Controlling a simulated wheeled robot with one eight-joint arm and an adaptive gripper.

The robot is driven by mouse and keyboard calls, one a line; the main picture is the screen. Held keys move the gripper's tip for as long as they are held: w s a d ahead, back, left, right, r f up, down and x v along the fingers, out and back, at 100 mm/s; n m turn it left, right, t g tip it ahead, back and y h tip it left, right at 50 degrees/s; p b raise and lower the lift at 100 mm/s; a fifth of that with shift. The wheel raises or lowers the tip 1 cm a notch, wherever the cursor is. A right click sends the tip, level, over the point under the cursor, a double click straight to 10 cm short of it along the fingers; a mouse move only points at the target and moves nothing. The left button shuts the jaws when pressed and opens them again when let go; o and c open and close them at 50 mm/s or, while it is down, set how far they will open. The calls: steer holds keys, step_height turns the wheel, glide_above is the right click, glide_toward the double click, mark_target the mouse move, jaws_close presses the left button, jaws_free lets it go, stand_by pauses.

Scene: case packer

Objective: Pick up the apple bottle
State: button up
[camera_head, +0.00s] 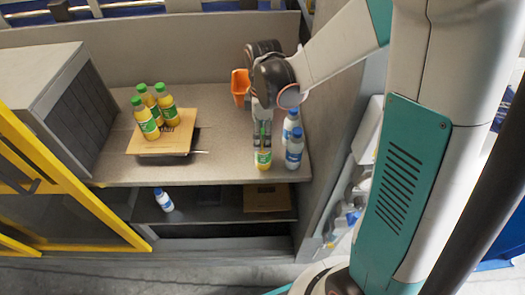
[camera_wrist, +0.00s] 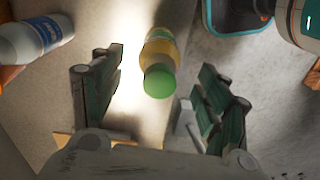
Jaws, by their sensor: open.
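My gripper is open, points down and holds nothing. The bottle's top is hidden behind my gripper in the head view.
Two blue-capped water bottles (camera_head: 294,150) stand close at the right. Several green-capped bottles (camera_head: 148,120) stand on a brown board (camera_head: 175,141) at the left. An orange container (camera_head: 240,86) is behind my gripper. A water bottle (camera_head: 164,201) stands on the lower shelf.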

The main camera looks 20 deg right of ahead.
steer(key=shift+f+b, duration=0.8)
steer(key=shift+f, duration=2.05)
steer(key=c, duration=1.3)
